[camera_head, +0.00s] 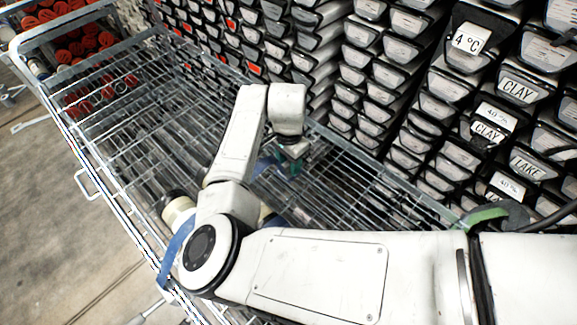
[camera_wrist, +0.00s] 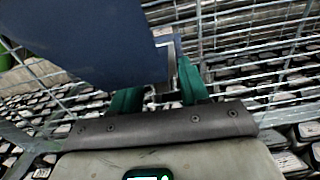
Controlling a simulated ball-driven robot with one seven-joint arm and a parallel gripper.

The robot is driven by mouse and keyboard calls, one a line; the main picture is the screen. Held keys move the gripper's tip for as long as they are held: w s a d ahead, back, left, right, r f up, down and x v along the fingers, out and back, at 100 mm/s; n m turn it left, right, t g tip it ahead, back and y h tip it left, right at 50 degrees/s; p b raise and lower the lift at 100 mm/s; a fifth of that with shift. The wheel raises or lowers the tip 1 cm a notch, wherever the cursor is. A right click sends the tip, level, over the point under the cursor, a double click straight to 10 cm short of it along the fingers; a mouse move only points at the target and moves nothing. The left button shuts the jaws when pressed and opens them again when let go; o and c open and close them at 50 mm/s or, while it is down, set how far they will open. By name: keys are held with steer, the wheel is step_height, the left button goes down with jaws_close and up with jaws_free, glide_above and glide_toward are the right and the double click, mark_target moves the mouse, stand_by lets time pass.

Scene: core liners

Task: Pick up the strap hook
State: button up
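The strap hook (camera_wrist: 172,62) shows in the wrist view as a small grey metal piece at the right edge of a wide blue strap (camera_wrist: 95,40). My gripper (camera_wrist: 158,92) has two green fingers that stand apart, one on each side of the space just in front of the hook. The hook's lower end lies near the gap between the fingers; I cannot tell if they touch it. In the head view my gripper (camera_head: 293,168) points down over the wire cart, beside a piece of blue strap (camera_head: 262,166). The hook cannot be made out there.
The wire cart (camera_head: 110,160) has raised rails around the gripper. Stacked core liners (camera_head: 400,80) with white labels stand close behind it. Red-ended tubes (camera_head: 85,45) are at the far left. Another blue strap (camera_head: 175,250) hangs over the cart's near rail. Bare floor lies at left.

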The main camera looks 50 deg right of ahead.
jaws_close()
steer(key=shift+r, duration=0.1)
stand_by(0.4)
